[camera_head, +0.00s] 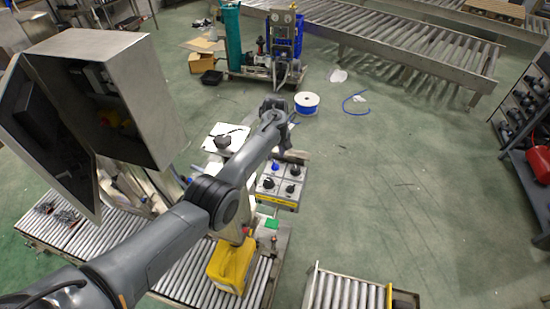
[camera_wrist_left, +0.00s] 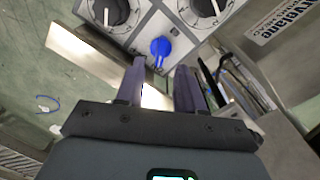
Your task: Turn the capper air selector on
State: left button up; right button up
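A grey control panel (camera_head: 272,189) with a yellow lower edge stands beside the roller conveyor in the head view. It carries a blue knob (camera_head: 275,168) and several black selector knobs (camera_head: 290,189). In the left wrist view the blue knob (camera_wrist_left: 160,47) lies just beyond the fingertips, in line with the gap between them. Two black dials (camera_wrist_left: 205,10) sit past it, cut by the top edge. No label tells me which is the capper air selector. My left gripper (camera_wrist_left: 160,64) is open and empty, apart from the knobs. My right gripper is out of view.
A steel cabinet (camera_head: 130,85) with its door open stands left of my left arm. A yellow canister (camera_head: 231,266) sits on the roller conveyor (camera_head: 180,280). The green floor to the right is mostly clear.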

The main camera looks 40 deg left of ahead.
aim_at(275, 163)
pick_arm(q)
notch_tip(275, 163, up, 6)
jog(key=shift+r+b, duration=0.25)
jog(key=shift+b, duration=0.05)
jog(key=shift+s, duration=0.1)
dwell(0.4)
